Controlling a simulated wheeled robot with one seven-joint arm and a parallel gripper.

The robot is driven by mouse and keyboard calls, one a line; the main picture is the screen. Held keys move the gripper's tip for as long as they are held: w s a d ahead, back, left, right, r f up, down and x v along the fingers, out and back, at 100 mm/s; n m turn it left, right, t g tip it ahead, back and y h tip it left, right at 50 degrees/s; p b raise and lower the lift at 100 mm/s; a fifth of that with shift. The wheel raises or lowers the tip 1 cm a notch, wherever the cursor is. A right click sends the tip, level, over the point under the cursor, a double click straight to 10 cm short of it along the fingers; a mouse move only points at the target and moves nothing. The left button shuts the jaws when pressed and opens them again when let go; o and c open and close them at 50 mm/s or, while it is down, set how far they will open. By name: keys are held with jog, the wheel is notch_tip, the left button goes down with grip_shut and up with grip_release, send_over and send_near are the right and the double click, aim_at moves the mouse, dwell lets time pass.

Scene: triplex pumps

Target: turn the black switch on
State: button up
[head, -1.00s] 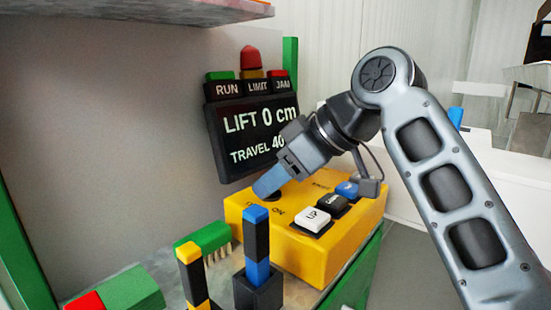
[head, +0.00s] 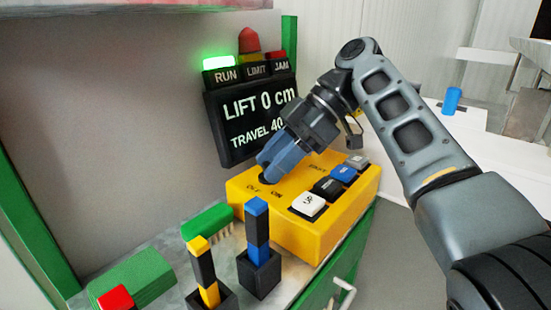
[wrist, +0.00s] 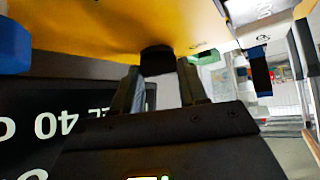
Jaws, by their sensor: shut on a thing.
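The yellow control box (head: 312,240) stands on the bench in the head view, with OFF and ON printed near its left end. The black switch (wrist: 157,60) shows in the wrist view as a dark round knob on the box. My gripper (head: 268,172) has its blue-grey fingers down at the switch beside the OFF and ON marks. In the wrist view the fingers lie either side of the knob, shut on it. In the head view the fingers mostly hide the switch, so its pointing direction cannot be told. The green RUN lamp (head: 219,63) is lit.
White UP (head: 308,204), black (head: 328,187), blue (head: 344,174) and grey (head: 357,161) buttons line the box's right side. A display (head: 250,118) reading LIFT 0 cm stands behind. Blue-black (head: 257,233) and yellow-black (head: 203,272) sticks stand in holders in front.

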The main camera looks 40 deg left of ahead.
dwell(0.4)
jog(key=o, duration=1.1)
jog(key=shift+c, duration=0.2)
